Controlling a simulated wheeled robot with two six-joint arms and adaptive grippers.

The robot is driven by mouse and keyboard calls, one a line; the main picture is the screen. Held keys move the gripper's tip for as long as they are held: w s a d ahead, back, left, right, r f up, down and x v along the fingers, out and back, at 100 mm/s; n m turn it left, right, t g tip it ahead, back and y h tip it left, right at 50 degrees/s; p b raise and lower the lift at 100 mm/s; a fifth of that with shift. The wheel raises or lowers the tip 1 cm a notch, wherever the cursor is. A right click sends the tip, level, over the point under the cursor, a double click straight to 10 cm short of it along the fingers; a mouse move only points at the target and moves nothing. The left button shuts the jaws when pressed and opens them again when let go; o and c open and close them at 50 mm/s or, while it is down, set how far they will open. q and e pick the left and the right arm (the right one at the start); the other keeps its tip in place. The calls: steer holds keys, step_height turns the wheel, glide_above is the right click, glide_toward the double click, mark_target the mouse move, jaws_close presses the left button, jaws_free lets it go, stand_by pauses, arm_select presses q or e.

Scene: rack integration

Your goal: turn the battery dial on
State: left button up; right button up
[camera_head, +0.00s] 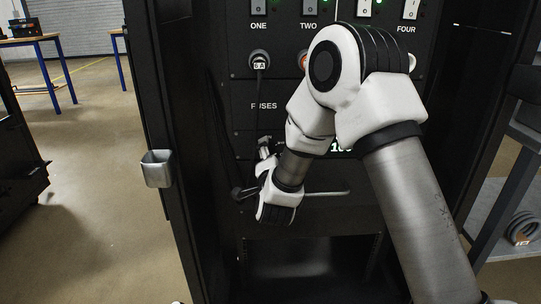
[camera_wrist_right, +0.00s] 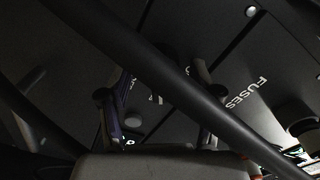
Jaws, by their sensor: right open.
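The battery dial cannot be made out for certain in the head view; my right arm covers much of the panel. My right gripper (camera_head: 248,177) is at the black rack panel (camera_head: 262,119), below the FUSES label, its tips partly hidden by my wrist. In the right wrist view its two dark fingers (camera_wrist_right: 158,112) stand apart, open, pointing towards the panel. A small pale round part (camera_wrist_right: 133,121) shows between them; I cannot tell whether it is the dial or whether a finger touches it. My left gripper is not in view.
A black cable hangs from a plug (camera_head: 259,61); a thick dark band (camera_wrist_right: 170,82) crosses the wrist view. A lit display (camera_head: 343,147) is partly covered.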

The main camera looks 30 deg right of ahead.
steer(key=c, duration=1.1)
steer(key=shift+r+n+p, duration=0.2)
steer(key=shift+n+p, duration=0.8)
steer(key=shift+n, duration=0.1)
steer(key=n+p, duration=0.2)
steer(key=n, duration=0.1)
steer(key=shift+a+r+n, duration=0.1)
steer(key=shift+a+n, duration=0.05)
steer(key=shift+n, duration=0.15)
steer(key=n+p, duration=0.3)
steer(key=n, duration=0.1)
steer(key=shift+w+a+n+p, duration=0.1)
steer(key=shift+n+p, duration=0.7)
steer(key=shift+n, duration=0.3)
